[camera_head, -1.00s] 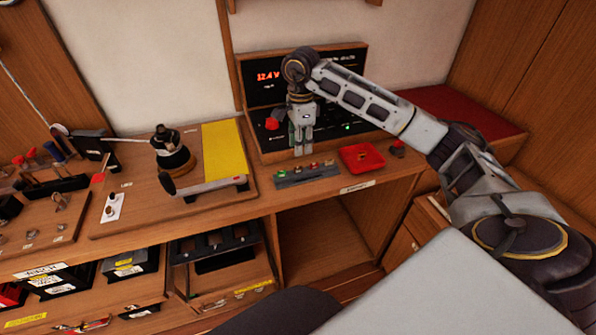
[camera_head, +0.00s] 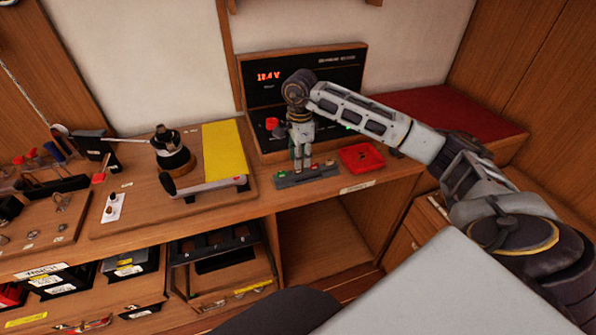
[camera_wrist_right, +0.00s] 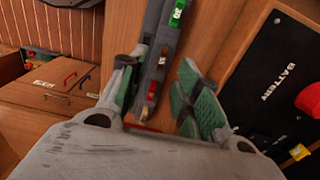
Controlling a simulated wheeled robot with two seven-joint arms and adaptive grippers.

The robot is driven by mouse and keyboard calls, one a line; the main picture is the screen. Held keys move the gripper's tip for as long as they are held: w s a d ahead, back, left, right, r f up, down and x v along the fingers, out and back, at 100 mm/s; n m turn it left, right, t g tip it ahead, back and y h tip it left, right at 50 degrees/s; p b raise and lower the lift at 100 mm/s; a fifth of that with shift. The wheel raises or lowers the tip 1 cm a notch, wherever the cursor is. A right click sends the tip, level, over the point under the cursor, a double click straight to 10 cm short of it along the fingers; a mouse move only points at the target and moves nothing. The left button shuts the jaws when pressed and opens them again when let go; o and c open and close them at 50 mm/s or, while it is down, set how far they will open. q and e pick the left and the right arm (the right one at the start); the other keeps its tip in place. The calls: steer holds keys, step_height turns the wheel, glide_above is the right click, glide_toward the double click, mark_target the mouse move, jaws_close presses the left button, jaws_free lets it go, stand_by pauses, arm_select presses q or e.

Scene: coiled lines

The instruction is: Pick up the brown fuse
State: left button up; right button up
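A dark fuse strip (camera_head: 308,177) lies on the bench in front of the panel, with several small coloured fuses standing in it. In the right wrist view the brown fuse (camera_wrist_right: 164,55) sits in the strip between a green fuse (camera_wrist_right: 177,13) and a red one (camera_wrist_right: 153,90). My right gripper (camera_head: 302,165) points down over the strip. In the wrist view its green-padded fingers stand apart on either side of the strip, with nothing held. The brown fuse appears slightly beyond the fingertips; contact cannot be told. My left gripper is not in view.
The black panel (camera_head: 338,72) with a red readout stands close behind my right gripper. A red tray (camera_head: 361,157) lies right of the strip. A board with a yellow sheet (camera_head: 223,150) lies to the left. An open shelf is below.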

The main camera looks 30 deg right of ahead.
mark_target(298, 172)
steer(key=shift+w+f, duration=0.1)
steer(key=shift+f, duration=1.9)
steer(key=shift+a, duration=0.1)
jaws_close()
